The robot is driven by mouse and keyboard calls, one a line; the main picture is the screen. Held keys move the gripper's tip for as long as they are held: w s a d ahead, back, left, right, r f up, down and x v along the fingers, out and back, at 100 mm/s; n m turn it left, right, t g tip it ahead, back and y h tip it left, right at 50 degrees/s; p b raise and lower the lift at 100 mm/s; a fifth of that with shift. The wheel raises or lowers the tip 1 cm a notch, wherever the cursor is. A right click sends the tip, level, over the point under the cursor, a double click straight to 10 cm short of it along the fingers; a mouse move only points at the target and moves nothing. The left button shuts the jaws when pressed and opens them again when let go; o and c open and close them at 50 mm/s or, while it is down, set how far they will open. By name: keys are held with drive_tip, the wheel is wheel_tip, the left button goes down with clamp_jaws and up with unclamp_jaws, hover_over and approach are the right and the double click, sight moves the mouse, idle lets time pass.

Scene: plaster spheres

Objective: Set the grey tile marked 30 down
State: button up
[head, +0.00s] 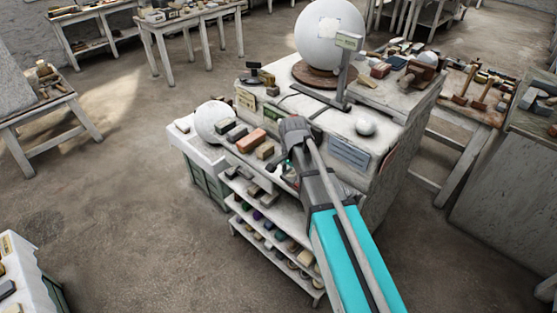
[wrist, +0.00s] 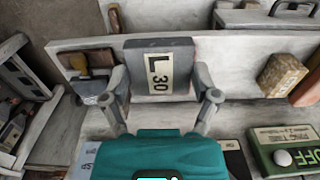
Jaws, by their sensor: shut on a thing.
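In the wrist view, the grey tile (wrist: 184,60) stands between the two fingers of my gripper (wrist: 161,80). Its pale label, marked L and 30, faces the camera. The fingers press on its left and right sides. In the head view, my arm reaches over the front of the pale stand (head: 378,128), and the tile cannot be made out there.
In the wrist view, a tan block (wrist: 282,75) sits right of the tile and a wooden-handled tool (wrist: 80,66) left of it. A green box marked OFF (wrist: 299,148) is at lower right. In the head view, a large white sphere (head: 328,38) stands on the stand's top.

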drive_tip(key=d+r+p, duration=0.2)
drive_tip(key=d, duration=0.1)
drive_tip(key=d+r+p, duration=0.1)
drive_tip(key=shift+w+d+r, duration=0.25)
drive_tip(key=shift+w+d, duration=0.1)
drive_tip(key=shift+w, duration=0.05)
drive_tip(key=w+a+f+b, duration=0.1)
drive_tip(key=w, duration=0.1)
drive_tip(key=w+a+f+b, duration=0.2)
drive_tip(key=w, duration=0.1)
drive_tip(key=w+a+f+b, duration=0.1)
drive_tip(key=w+a, duration=0.1)
drive_tip(key=shift+w+f, duration=0.15)
drive_tip(key=shift+w, duration=0.1)
drive_tip(key=w+f+b, duration=0.1)
drive_tip(key=a+f+b, duration=0.1)
drive_tip(key=w+a+f+b, duration=0.1)
drive_tip(key=f+b, duration=0.1)
drive_tip(key=shift+w, duration=0.3)
drive_tip(key=shift+w+a+f+b, duration=0.25)
drive_tip(key=shift+w+f+b, duration=0.15)
drive_tip(key=shift+b, duration=0.15)
